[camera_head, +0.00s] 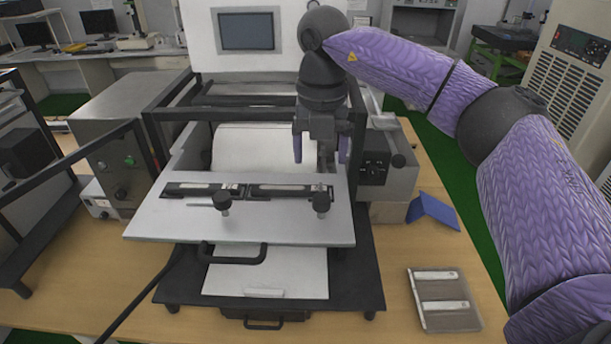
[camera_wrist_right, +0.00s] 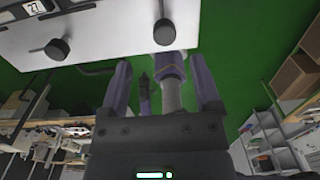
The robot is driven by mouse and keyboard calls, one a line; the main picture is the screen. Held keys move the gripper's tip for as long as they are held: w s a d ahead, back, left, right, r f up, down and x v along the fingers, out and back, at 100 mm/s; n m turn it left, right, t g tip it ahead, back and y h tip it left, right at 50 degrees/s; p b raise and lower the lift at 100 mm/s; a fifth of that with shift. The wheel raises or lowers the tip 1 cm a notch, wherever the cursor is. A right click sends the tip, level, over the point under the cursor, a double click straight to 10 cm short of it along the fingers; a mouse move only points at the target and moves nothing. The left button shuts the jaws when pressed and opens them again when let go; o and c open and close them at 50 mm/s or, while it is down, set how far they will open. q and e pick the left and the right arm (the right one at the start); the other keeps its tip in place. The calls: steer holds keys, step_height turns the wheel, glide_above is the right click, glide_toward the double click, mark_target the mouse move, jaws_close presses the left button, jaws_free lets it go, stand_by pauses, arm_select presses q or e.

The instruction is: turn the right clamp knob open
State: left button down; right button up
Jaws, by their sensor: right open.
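The right clamp knob (camera_head: 321,203) is a dark round knob on the front part of the pale metal plate (camera_head: 270,228). A matching left clamp knob (camera_head: 222,200) sits on the same plate. My right gripper (camera_head: 320,156) points down, above and behind the right knob, with its purple fingers apart and nothing between them. In the wrist view, the right knob (camera_wrist_right: 165,31) lies ahead of the open fingers (camera_wrist_right: 160,85) and apart from them; the left knob (camera_wrist_right: 57,48) is further left. My left gripper is not identifiable in either view.
Black frame bars (camera_head: 147,140) flank the plate. A black handle (camera_head: 235,255) projects below its front edge. A blue folded piece (camera_head: 432,211) and a tray (camera_head: 475,320) with two pale strips lie on the table at right. The tabletop between them is clear.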

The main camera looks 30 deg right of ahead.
mark_target(322, 197)
steer(key=s+f, duration=0.1)
steer(key=f, duration=0.1)
steer(key=s+f, duration=0.1)
steer(key=shift+f, duration=0.4)
steer(key=f, duration=0.1)
steer(key=f+p, duration=0.1)
steer(key=f, duration=0.1)
steer(key=shift+w+f, duration=0.15)
steer(key=shift+w, duration=0.2)
steer(key=shift+w+a+f, duration=0.1)
steer(key=shift+f, duration=0.25)
steer(key=shift+s+f, duration=0.1)
steer(key=shift+s, duration=0.1)
steer(key=shift+w, duration=0.15)
steer(key=c, duration=0.5)
arm_select(q)
steer(key=shift+s+r, duration=0.25)
steer(key=shift+s, duration=0.3)
steer(key=shift+s+r, duration=0.25)
steer(key=shift+s, duration=0.25)
arm_select(e)
jaws_close()
